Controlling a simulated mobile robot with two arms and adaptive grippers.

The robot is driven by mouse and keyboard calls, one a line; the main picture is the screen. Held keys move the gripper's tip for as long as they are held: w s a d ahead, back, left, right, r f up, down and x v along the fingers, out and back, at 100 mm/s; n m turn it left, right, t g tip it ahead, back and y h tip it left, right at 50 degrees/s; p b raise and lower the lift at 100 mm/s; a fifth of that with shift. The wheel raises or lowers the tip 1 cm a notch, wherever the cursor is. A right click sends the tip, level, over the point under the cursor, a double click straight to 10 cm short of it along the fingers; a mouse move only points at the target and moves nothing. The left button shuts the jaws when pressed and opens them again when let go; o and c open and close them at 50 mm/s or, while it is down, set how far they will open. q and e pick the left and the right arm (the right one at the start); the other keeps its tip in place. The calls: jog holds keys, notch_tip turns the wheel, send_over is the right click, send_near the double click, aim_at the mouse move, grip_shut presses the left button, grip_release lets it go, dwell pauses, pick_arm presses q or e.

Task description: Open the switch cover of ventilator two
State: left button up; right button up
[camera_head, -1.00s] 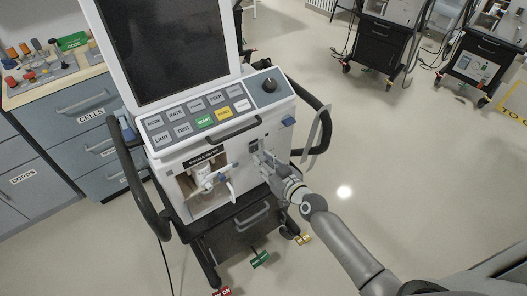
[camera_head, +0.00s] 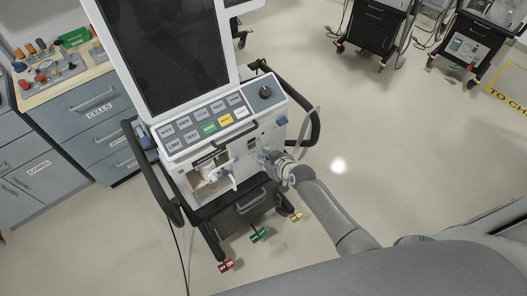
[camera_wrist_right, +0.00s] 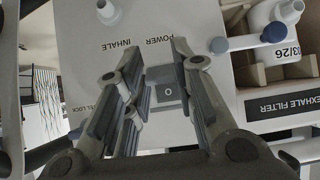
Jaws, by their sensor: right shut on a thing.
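A white ventilator (camera_head: 193,140) with a dark screen and a button panel stands in front of me in the head view; no number is readable on it. My right gripper (camera_head: 266,157) is at its front face, right of the open filter bay. My left gripper is out of view.
The exhale filter bay (camera_wrist_right: 290,75) with a white fitting is beside the gripper. Black handles (camera_head: 316,120) flank the ventilator. A drawer cabinet (camera_head: 95,110) stands at the left, two carts at the back right. Open floor (camera_head: 390,160) lies to the right.

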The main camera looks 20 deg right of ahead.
aim_at(262, 156)
jog(key=shift+r+g+h+p, duration=0.3)
jog(key=shift+r+g+p, duration=0.6)
jog(key=shift+p, duration=0.25)
notch_tip(262, 156, up, 2)
jog(key=g, duration=0.1)
jog(key=g+h, duration=0.1)
jog(key=g, duration=0.1)
jog(key=g+p, duration=0.1)
jog(key=shift+s+d+r+g, duration=0.1)
jog(key=shift+r+g, duration=0.15)
jog(key=shift+g, duration=0.15)
jog(key=shift+r+g+h, duration=0.7)
jog(key=shift+r+g, duration=0.05)
jog(key=shift+g, duration=0.65)
jog(key=o, duration=1)
jog(key=r, duration=1.2)
jog(key=shift+s, duration=0.3)
